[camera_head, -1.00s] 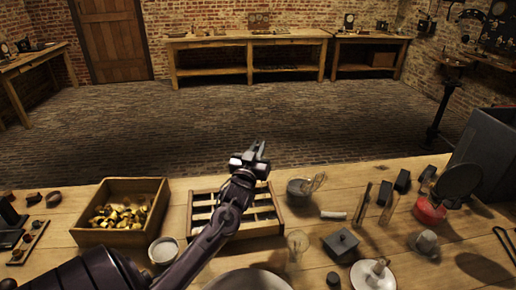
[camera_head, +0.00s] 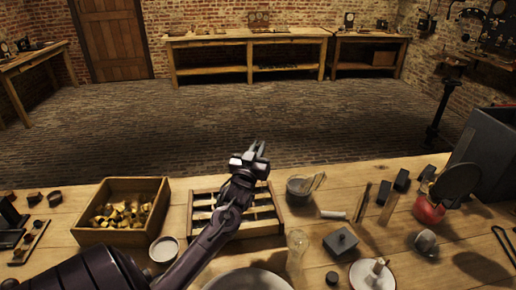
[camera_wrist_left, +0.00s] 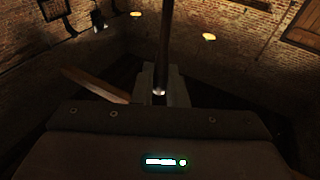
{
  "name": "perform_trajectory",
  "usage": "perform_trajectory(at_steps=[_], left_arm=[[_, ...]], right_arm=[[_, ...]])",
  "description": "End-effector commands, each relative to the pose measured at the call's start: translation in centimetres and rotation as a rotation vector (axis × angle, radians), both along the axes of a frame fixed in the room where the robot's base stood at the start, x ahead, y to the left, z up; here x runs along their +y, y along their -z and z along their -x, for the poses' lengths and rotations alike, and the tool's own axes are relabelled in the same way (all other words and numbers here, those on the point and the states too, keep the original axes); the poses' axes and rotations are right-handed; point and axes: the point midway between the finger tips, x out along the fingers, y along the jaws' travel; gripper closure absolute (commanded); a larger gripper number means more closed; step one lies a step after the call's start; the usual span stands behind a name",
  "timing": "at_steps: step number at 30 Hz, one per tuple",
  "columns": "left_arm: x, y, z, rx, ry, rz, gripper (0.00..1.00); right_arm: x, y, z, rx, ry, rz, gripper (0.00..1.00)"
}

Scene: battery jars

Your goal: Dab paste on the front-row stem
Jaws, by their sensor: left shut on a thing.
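My left gripper (camera_head: 257,150) is raised above the far edge of the bench, beyond the wooden slotted rack (camera_head: 194,222). In the left wrist view its fingers (camera_wrist_left: 160,88) are closed on a dark, thin rod (camera_wrist_left: 166,45) that points up in the picture. The rod's far end is out of that view, and it is hard to make out in the head view. A small round pot with pale contents (camera_head: 164,250) stands left of my left forearm. My arm hides part of the rack. I cannot pick out the front-row stem with certainty. My right gripper is not in view.
A wooden box of brass pieces (camera_head: 93,234) stands left of the rack. A grey pot (camera_head: 299,196), clear glass bulb (camera_head: 297,246), dark block (camera_head: 341,242) and white dish with a knob (camera_head: 360,278) stand to the right. Floor beyond the bench is clear.

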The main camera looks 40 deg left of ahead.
Motion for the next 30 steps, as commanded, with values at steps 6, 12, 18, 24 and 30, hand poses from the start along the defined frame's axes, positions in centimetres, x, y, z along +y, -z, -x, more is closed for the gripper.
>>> perform_trajectory(at_steps=[6, 12, 18, 24, 30], left_arm=[[-0.02, -0.01, -0.01, 0.000, 0.000, 0.000, 1.00], [-0.02, 0.02, 0.00, 0.000, 0.000, 0.000, 1.00], [-0.02, 0.22, 0.00, 0.000, 0.000, 0.000, 1.00], [-0.01, 0.42, -0.01, 0.000, 0.000, 0.000, 1.00], [-0.02, 0.61, -0.01, -0.001, 0.000, 0.000, 1.00]], right_arm=[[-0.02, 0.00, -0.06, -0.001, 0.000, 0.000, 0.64], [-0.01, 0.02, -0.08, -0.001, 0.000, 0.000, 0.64], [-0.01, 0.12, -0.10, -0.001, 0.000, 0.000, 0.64], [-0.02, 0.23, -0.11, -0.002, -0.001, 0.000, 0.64], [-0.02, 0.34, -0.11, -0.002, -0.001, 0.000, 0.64]])
